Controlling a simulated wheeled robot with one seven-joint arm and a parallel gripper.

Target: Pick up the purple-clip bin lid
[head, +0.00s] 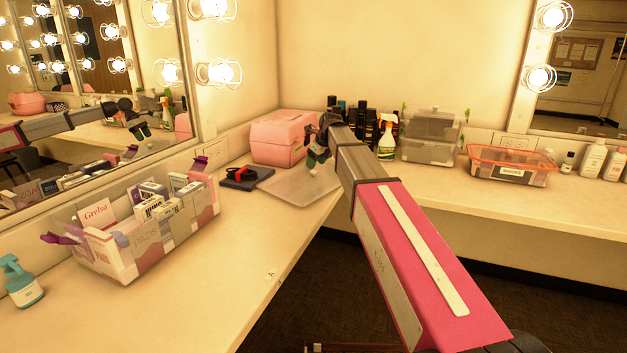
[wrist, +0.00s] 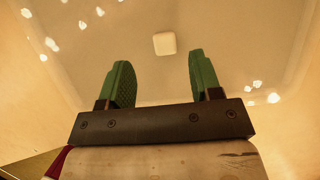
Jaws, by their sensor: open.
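The purple-clip bin (head: 135,240) stands uncovered on the left counter, full of boxes, with purple clips on its ends. A flat translucent lid (head: 298,188) lies on the counter near the corner, apart from the bin. My gripper (head: 316,164) is over the lid's far part, pointing down. In the wrist view, my gripper (wrist: 158,78) shows two green fingers apart with nothing between them. The lid (wrist: 75,50) fills much of that view, and a small pale square knob (wrist: 164,43) on it lies beyond the fingertips, roughly centred between them.
A pink case (head: 283,137) and a dark flat item with a red-and-black object (head: 244,174) sit beside the lid. Dark bottles, a spray bottle (head: 387,138) and a grey clear bin (head: 428,137) stand behind my arm.

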